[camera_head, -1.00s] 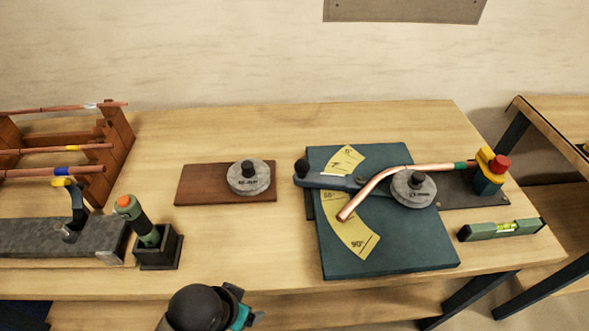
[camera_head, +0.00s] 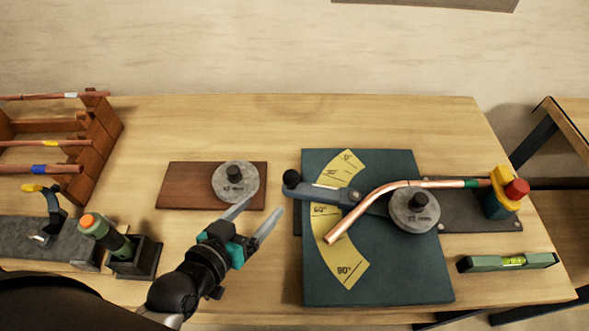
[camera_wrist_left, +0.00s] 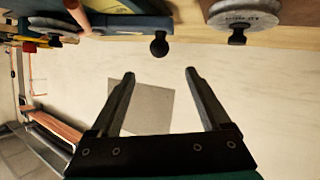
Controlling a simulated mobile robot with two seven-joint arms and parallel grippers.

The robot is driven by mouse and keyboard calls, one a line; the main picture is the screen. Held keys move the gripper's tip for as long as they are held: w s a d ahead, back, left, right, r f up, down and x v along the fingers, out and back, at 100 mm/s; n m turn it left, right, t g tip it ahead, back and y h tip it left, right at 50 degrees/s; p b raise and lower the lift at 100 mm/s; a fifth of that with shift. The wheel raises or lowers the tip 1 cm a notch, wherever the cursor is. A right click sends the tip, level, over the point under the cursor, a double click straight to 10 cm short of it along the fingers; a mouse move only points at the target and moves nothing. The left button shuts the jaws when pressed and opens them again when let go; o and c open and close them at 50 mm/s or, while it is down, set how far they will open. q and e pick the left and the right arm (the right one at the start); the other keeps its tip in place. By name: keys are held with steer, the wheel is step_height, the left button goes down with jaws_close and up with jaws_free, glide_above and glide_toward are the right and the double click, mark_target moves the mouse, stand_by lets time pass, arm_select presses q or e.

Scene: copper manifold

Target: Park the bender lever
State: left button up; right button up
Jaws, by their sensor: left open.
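The bender lever (camera_head: 325,191) is a blue-grey bar with a black ball knob at its left end. It lies across the yellow angle scale (camera_head: 349,262) on the dark teal bender plate (camera_head: 400,280). A bent copper tube (camera_head: 370,198) runs over the plate beside the grey round former (camera_head: 414,210). My left gripper (camera_head: 262,210) is open and empty, its fingertips just left of and nearer than the knob. In the left wrist view, the knob (camera_wrist_left: 159,45) appears beyond and between the open fingers (camera_wrist_left: 160,74), apart from them. My right gripper is not in view.
A brown board (camera_head: 185,185) with a second round former (camera_head: 236,182) lies left of the gripper. A green tool in a black holder (camera_head: 138,258), a grey block and a tube rack (camera_head: 95,150) stand further left. A level (camera_head: 507,262) lies right of the plate. Back table is clear.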

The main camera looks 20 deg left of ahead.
mark_target(287, 182)
arm_select(q)
steer(key=b+x, duration=0.1)
steer(key=x, duration=1.3)
steer(key=shift+w+d+f, duration=0.1)
steer(key=shift+w+f, duration=0.1)
steer(key=shift+w, duration=0.05)
jaws_close()
stand_by(0.6)
